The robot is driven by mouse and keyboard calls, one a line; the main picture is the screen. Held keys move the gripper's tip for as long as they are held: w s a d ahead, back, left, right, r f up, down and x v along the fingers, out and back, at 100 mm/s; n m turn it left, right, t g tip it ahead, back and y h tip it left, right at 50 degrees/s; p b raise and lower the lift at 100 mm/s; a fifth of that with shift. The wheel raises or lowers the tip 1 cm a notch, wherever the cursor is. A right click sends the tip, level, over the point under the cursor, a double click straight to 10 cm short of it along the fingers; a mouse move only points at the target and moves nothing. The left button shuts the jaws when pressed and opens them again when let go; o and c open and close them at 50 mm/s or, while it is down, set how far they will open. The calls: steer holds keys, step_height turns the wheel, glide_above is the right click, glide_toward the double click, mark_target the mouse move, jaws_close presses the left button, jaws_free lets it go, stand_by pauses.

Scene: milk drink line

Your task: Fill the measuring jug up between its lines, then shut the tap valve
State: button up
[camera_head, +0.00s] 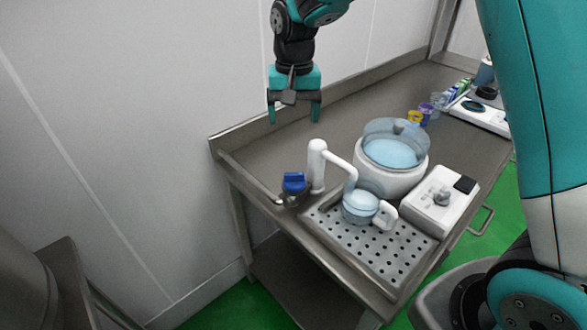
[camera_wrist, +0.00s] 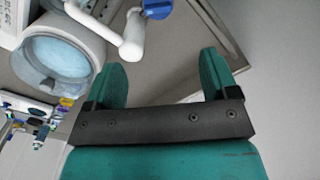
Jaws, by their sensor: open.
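The measuring jug (camera_head: 360,207) is clear with a white handle on its right side. It stands on the perforated drip tray under the spout of the white tap (camera_head: 318,165) and holds pale blue liquid. Its lines are too small to read, so the level against them cannot be told. The tap valve has a blue handle (camera_head: 294,182), left of the tap post; it also shows at the top of the wrist view (camera_wrist: 157,8). My gripper (camera_head: 294,118) is open and empty, raised behind and above the valve, apart from it. Its two fingers also show in the wrist view (camera_wrist: 163,68).
A white vat (camera_head: 388,182) with a clear lid and pale blue liquid stands behind the jug. A white box with a knob (camera_head: 428,212) is to the right. The drip tray (camera_head: 396,271) fills the front. Small colored items (camera_head: 414,117) stand farther back. The rear-left tabletop is clear.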

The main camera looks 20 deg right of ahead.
mark_target(294, 174)
steer(key=f+p, duration=0.1)
steer(key=f, duration=0.5)
steer(key=f+p, duration=0.1)
steer(key=f, duration=0.5)
steer(key=w+f+p, duration=0.1)
steer(key=f+p, duration=0.1)
steer(key=f, duration=0.4)
steer(key=shift+d, duration=0.3)
